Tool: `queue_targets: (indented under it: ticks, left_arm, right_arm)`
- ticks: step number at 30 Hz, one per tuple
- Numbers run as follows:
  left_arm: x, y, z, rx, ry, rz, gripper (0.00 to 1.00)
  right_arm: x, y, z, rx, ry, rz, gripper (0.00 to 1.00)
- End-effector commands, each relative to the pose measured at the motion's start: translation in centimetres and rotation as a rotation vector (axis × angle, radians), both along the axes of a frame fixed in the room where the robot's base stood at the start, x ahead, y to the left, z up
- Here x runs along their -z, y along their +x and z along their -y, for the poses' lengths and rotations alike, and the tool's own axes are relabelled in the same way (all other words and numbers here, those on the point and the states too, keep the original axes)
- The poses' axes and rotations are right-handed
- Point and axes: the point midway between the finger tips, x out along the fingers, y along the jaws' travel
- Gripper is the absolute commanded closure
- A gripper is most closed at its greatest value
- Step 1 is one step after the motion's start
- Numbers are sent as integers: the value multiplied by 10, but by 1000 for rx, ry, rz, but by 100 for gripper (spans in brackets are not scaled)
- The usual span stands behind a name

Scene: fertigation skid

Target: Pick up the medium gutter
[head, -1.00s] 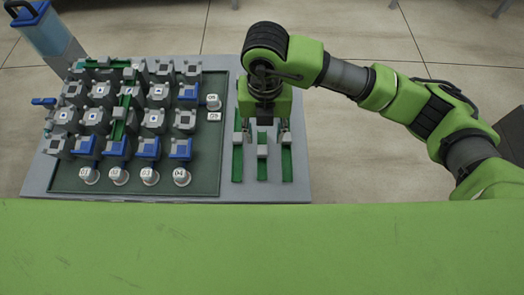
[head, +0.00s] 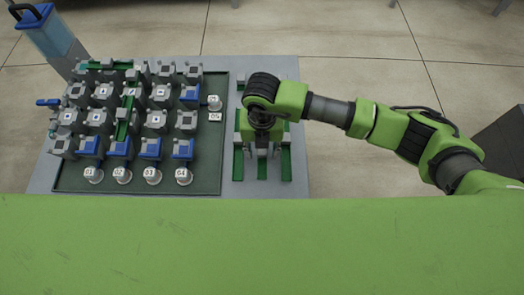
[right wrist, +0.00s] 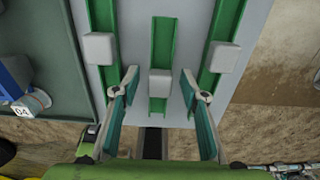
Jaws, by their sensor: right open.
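Three green gutters with grey blocks on them lie side by side at the right end of the grey table: a left one (head: 238,166), a middle one (head: 262,170) and a right one (head: 287,166). In the right wrist view the middle gutter (right wrist: 162,40) ends within the picture, while the left gutter (right wrist: 101,18) and right gutter (right wrist: 229,18) run out of it. I cannot tell for sure which is the medium one. My right gripper (right wrist: 160,85) is open and empty, its fingers either side of the middle gutter's line. My left gripper is out of view.
A dark green tray (head: 212,172) left of the gutters holds several grey and blue fittings and numbered white caps. A green surface (head: 260,245) fills the foreground.

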Motion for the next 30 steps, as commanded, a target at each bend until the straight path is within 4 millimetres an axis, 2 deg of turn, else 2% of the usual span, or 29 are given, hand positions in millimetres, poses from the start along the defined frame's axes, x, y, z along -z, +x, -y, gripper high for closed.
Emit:
queue_targets:
  ticks: [1,3,6,16,20,26,30]
  left_arm:
    - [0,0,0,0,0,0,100]
    - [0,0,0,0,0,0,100]
    - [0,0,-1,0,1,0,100]
    - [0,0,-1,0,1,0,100]
    - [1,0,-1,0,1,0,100]
    - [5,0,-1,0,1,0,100]
    - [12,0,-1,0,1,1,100]
  right_arm:
    - [0,0,0,0,0,0,60]
    - [0,0,0,0,0,0,78]
    - [0,0,0,0,0,0,100]
    - [-2,0,0,0,1,0,100]
    - [-8,1,0,-1,1,1,100]
    - [-34,0,-1,-2,2,3,100]
    - [-63,-27,-7,-7,6,4,100]
